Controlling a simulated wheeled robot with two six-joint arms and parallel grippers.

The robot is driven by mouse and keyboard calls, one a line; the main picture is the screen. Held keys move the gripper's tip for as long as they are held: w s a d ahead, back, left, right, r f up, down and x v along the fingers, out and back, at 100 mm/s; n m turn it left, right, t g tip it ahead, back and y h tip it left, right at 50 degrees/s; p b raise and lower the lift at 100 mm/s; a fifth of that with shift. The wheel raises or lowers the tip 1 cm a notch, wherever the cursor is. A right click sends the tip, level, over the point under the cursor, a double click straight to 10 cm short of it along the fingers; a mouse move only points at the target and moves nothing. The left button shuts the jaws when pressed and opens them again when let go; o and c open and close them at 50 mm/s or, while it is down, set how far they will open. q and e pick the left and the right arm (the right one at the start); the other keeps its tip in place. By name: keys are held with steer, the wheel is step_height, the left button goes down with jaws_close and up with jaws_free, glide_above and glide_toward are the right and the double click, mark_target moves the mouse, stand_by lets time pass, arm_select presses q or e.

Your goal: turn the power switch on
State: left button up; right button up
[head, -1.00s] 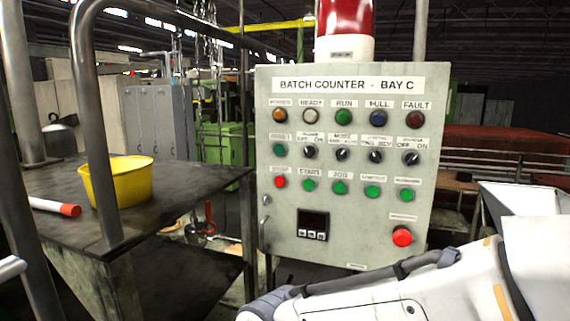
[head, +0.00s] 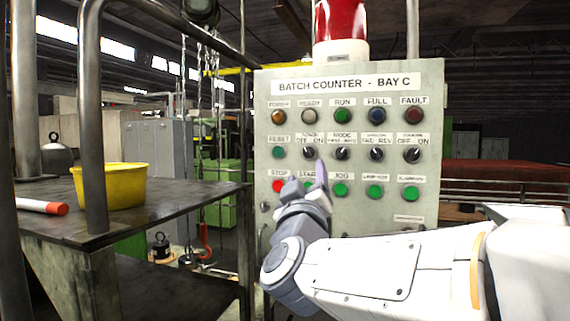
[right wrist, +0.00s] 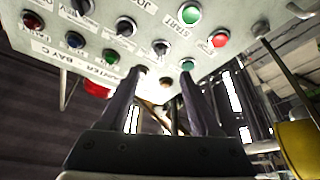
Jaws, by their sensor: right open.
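The power switch (head: 309,153) is a small black rotary knob marked OFF and ON. It is in the second row of the grey-green control panel (head: 425,175), between the green RESET button (head: 278,153) and the MODE knob (head: 342,154). Which way its pointer faces is too small to tell. My right gripper (head: 307,180) is in front of the panel, just below the switch, over the START button. In the right wrist view the panel is upside down; the open, empty fingers (right wrist: 160,78) point toward it, with the power switch (right wrist: 160,47) between and beyond their tips, apparently untouched.
Other knobs, a row of lamps (head: 343,116) and the red STOP button (head: 278,187) are close around the fingers. A red beacon (head: 340,20) tops the panel. On the left, a dark table (head: 180,198) with rails holds a yellow bucket (head: 110,187).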

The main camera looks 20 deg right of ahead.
mark_target(308, 153)
steer(key=p+x, duration=0.2)
steer(key=x, duration=0.6)
steer(key=shift+w+d+r+p, duration=0.15)
steer(key=shift+w+r+p, duration=0.1)
steer(key=shift+p, duration=0.15)
steer(key=shift+w+d+r, duration=0.1)
steer(key=shift+w+d, duration=0.15)
steer(key=shift+w, duration=0.4)
jaws_close()
